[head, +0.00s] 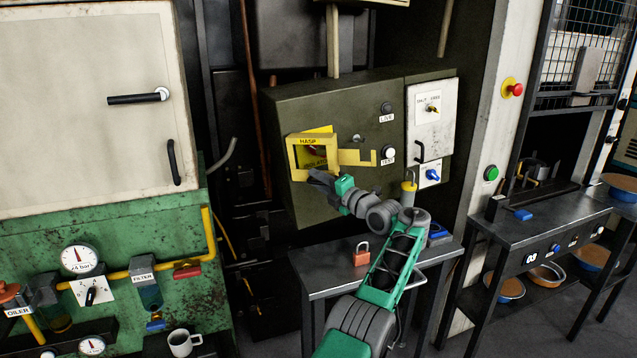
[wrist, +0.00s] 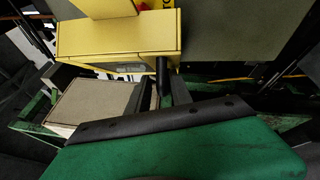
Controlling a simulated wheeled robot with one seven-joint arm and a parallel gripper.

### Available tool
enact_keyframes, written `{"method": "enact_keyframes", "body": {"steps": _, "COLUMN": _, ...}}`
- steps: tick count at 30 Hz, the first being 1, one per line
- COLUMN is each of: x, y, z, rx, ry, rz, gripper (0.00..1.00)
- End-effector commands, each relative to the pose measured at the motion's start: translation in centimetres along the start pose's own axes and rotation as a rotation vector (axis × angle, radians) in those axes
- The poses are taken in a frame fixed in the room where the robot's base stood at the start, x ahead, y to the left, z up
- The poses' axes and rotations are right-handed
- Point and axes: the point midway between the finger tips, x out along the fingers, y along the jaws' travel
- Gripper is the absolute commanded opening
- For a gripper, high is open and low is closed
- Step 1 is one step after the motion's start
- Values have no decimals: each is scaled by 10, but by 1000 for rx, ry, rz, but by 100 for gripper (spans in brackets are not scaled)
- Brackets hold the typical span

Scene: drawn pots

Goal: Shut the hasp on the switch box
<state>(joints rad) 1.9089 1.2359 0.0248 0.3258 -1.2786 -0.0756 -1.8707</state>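The olive switch box (head: 290,110) stands above a dark table. On its front left is the yellow hasp (head: 293,160), an open frame labelled HASP. It appears to stand out at an angle from the box face. A yellow notched plate (head: 358,158) lies to its right. Part of a red and yellow isolator shows through the frame. My gripper (head: 316,178) is at the frame's lower right edge; contact is unclear. In the wrist view, a yellow part, apparently the hasp (wrist: 115,40), is close ahead, with a dark post at its lower right corner. The finger gap is not clear.
A red padlock (head: 362,254) stands on the table (head: 315,277) below the box. A white panel (head: 432,115) with a switch and black handle is on the box's right. A second padlock (head: 409,187) hangs below it. A green machine (head: 130,225) is at left.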

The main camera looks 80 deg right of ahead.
Motion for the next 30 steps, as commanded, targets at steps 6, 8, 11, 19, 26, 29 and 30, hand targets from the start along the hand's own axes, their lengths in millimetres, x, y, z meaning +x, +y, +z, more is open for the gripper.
{"method": "enact_keyframes", "body": {"steps": 6, "x": -3, "y": -3, "z": 2, "rx": 3, "ry": -4, "rz": -4, "gripper": 32}}
{"method": "enact_keyframes", "body": {"steps": 8, "x": -3, "y": -4, "z": 2, "rx": 4, "ry": -4, "rz": -5, "gripper": 32}}
{"method": "enact_keyframes", "body": {"steps": 11, "x": -6, "y": -5, "z": 1, "rx": 5, "ry": -4, "rz": -6, "gripper": 32}}
{"method": "enact_keyframes", "body": {"steps": 19, "x": -47, "y": -9, "z": 0, "rx": 3, "ry": -4, "rz": -5, "gripper": 32}}
{"method": "enact_keyframes", "body": {"steps": 26, "x": -78, "y": -4, "z": 0, "rx": 3, "ry": -1, "rz": -3, "gripper": 32}}
{"method": "enact_keyframes", "body": {"steps": 29, "x": -79, "y": -2, "z": 0, "rx": 3, "ry": 0, "rz": -3, "gripper": 32}}
{"method": "enact_keyframes", "body": {"steps": 30, "x": -79, "y": -2, "z": 0, "rx": 4, "ry": 0, "rz": -3, "gripper": 32}}
